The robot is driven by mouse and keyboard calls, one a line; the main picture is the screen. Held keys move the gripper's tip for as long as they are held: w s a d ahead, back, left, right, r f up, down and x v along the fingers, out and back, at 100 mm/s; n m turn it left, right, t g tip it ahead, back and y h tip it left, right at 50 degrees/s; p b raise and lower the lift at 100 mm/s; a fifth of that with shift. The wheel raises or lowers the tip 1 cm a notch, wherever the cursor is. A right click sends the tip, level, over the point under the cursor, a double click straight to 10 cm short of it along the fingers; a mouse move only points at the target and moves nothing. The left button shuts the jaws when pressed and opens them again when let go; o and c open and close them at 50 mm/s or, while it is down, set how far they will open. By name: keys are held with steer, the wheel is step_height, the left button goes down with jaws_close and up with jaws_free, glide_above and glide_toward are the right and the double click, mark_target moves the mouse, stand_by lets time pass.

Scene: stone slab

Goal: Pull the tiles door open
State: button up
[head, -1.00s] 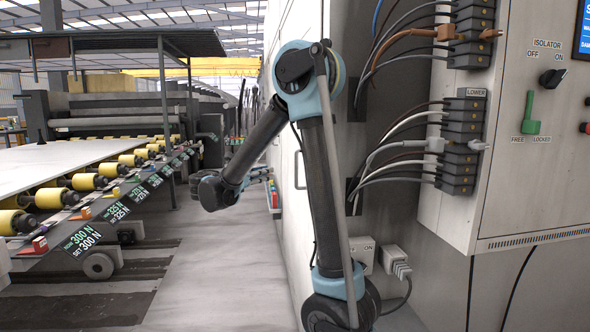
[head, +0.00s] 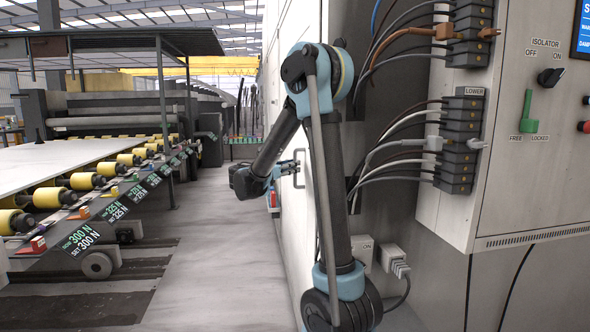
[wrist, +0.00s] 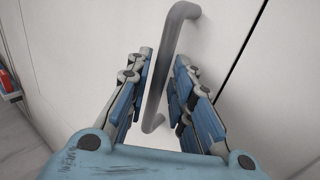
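The tiles door is a white flat panel (wrist: 90,40) that fills most of the wrist view. A grey bar handle (wrist: 176,35) stands out from it. A thin dark seam runs down the panel to the right of the handle. My gripper (wrist: 163,72) is open, with one blue-padded finger on each side of the bar and a gap visible beside it. In the head view my gripper (head: 287,169) is at the dark handle (head: 299,168) on the white wall. The door looks flush with the wall. Its far edge is not clear.
An electrical cabinet (head: 520,130) with cables and switches is on the right, and a grey plug (head: 396,262) sits low on the wall. A roller conveyor (head: 80,195) with yellow rollers runs along the left. The grey floor (head: 215,250) between is clear.

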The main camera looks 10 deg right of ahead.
steer(key=shift+x, duration=1.1)
steer(key=shift+c, duration=0.2)
jaws_close()
steer(key=shift+a, duration=0.1)
